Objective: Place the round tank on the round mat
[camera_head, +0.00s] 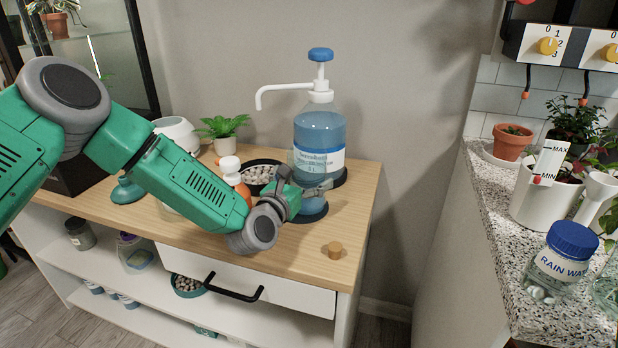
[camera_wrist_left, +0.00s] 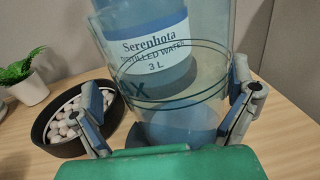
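The round tank is a clear cylinder with black ring lines and a MAX mark, large in the left wrist view (camera_wrist_left: 185,90). In the head view its bluish lower part (camera_head: 313,206) shows below my left gripper (camera_head: 302,186). The gripper's two fingers stand on either side of the tank; a small gap shows beside the left finger, so they look open around it. The tank is upright. A dark round mat (camera_head: 293,218) shows at its base; the arm and tank hide much of it. My right gripper is out of view.
A blue pump bottle of distilled water (camera_head: 320,130) stands close behind the tank. A dark bowl of pebbles (camera_wrist_left: 42,140), an orange bottle with a white cap (camera_head: 230,168) and a small plant (camera_head: 222,128) are left.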

